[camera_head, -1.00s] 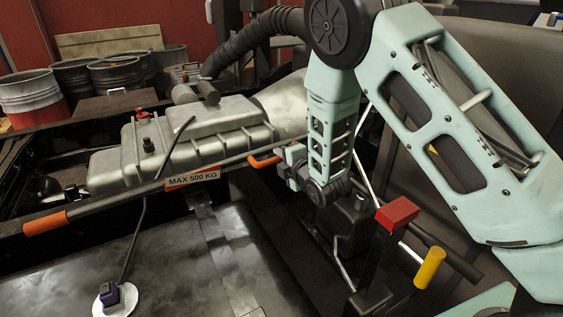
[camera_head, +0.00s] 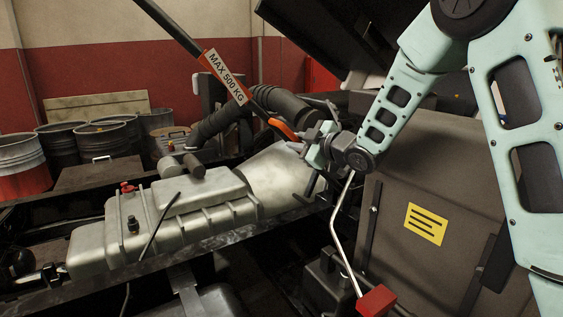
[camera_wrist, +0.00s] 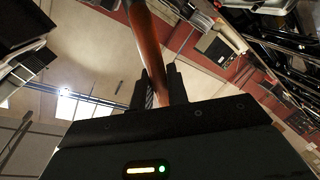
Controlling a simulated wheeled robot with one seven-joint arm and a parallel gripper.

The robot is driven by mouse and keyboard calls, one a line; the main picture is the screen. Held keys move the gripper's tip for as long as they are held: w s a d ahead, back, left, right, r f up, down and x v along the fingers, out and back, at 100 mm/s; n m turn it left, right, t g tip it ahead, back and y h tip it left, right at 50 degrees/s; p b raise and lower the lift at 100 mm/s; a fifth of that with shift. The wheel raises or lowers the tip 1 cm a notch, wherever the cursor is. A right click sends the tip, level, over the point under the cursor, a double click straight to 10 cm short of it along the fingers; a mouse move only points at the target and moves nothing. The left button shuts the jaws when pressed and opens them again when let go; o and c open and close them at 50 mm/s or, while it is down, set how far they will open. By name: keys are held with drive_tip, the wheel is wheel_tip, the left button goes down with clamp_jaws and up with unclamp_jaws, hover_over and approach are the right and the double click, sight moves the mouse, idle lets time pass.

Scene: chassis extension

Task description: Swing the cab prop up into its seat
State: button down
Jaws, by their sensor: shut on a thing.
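The cab prop (camera_head: 228,77) is a dark bar with an orange section and a white "MAX 500 KG" label. It slants up to the left in the head view, and its top end leaves the frame. My gripper (camera_head: 312,143) is shut at this handle. In the wrist view the red-orange bar runs up from between the fingers of my gripper (camera_wrist: 161,85). I cannot make out the prop's seat in either view.
A pale ribbed engine block (camera_head: 190,215) lies below and left of my gripper. A black corrugated hose (camera_head: 225,118) passes behind the prop. A dark raised panel (camera_head: 330,35) is at the top. A grey panel with a yellow label (camera_head: 426,224) stands to the right. Drums (camera_head: 105,140) stand at the left.

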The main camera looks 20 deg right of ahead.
drive_tip(key=shift+m+y, duration=0.4)
drive_tip(key=shift+m, duration=0.5)
drive_tip(key=d+r+p, duration=0.1)
drive_tip(key=d+r, duration=0.1)
drive_tip(key=w+d+r+p, duration=0.1)
drive_tip(key=d+r, duration=0.1)
drive_tip(key=d, duration=0.1)
drive_tip(key=shift+r, duration=0.3)
drive_tip(key=c, duration=1.4)
unclamp_jaws()
drive_tip(key=shift+f, duration=0.1)
drive_tip(key=shift+c, duration=0.2)
drive_tip(key=b+v, duration=0.4)
drive_tip(key=v, duration=0.8)
drive_tip(key=shift+a+b, duration=0.2)
drive_tip(key=shift+b, duration=0.2)
drive_tip(key=shift+f, duration=0.15)
